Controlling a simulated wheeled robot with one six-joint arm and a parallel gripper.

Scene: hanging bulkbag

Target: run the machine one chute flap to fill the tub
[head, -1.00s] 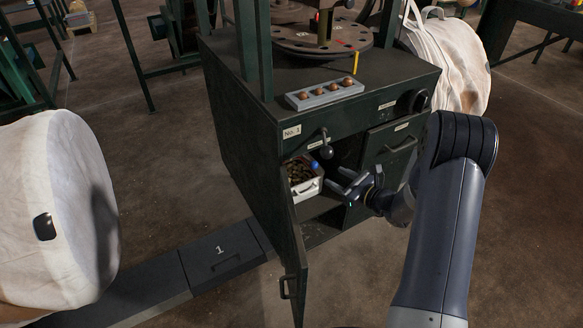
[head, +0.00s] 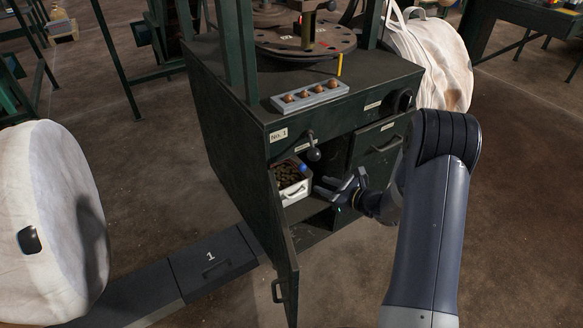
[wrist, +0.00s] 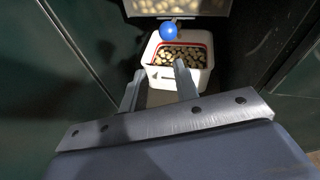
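Machine No. 1 is a dark green cabinet (head: 232,140) with its front door (head: 284,250) swung open. Inside stands a white tub (head: 293,187) holding many small brown pieces; the wrist view shows the tub (wrist: 158,77) with a red line around its inner rim. A blue ball knob (wrist: 168,31) is above the tub's far side, below a pale chute part (wrist: 185,8). My gripper (head: 340,186) is at the cabinet opening, just right of the tub. In the wrist view its fingers are apart with nothing between them, pointing at the tub's near side.
A black ball lever (head: 312,150) hangs on the cabinet front above the opening. A dark floor strip marked 1 (head: 212,268) and a large white bag (head: 60,220) are at left. Floor at right is clear.

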